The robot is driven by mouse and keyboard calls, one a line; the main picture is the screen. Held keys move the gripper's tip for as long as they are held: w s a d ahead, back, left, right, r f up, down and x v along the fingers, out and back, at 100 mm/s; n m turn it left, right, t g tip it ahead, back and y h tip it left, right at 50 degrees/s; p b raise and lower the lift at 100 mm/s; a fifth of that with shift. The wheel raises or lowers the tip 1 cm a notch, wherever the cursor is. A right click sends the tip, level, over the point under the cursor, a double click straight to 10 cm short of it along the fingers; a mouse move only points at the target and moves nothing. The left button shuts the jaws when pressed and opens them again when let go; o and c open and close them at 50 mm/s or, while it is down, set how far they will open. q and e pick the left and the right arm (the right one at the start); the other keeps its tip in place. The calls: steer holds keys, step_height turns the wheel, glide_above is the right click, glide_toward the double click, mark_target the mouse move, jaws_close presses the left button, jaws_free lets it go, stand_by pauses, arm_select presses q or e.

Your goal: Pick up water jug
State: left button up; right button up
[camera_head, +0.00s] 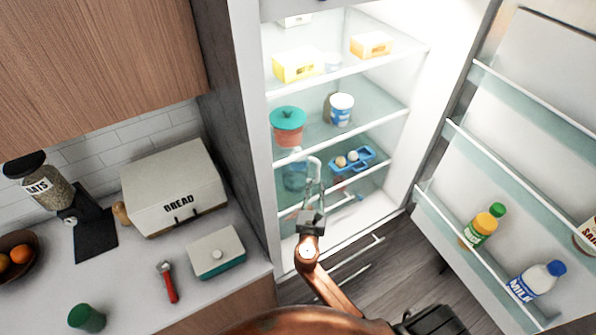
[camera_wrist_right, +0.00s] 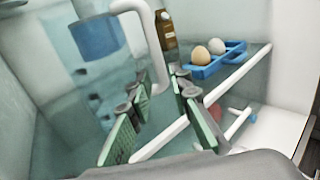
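The water jug (camera_head: 294,174) stands inside the open fridge on a lower glass shelf, a clear bluish body with a white handle. In the right wrist view the jug (camera_wrist_right: 96,38) shows a blue part at upper left, and its white handle (camera_wrist_right: 156,50) curves down toward my fingers. My right gripper (camera_head: 314,190) reaches into the fridge in front of the jug. In the right wrist view its green-padded fingers (camera_wrist_right: 157,100) are apart, with the handle's lower end appearing between them. I cannot tell whether they touch it. My left gripper is not in view.
A blue egg tray (camera_head: 366,158) with eggs and a brown bottle (camera_wrist_right: 166,32) stand close right of the jug. A red pot with a teal lid (camera_head: 288,125) and a blue-white tub (camera_head: 341,108) sit on the shelf above. The open fridge door (camera_head: 520,130) fills the right side.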

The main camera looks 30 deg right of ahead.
mark_target(317, 178)
steer(key=x, duration=0.5)
steer(key=shift+r+p, duration=0.25)
steer(key=shift+p, duration=0.15)
steer(key=shift+s, duration=0.1)
steer(key=shift+c, duration=0.3)
jaws_close()
steer(key=shift+r, duration=0.1)
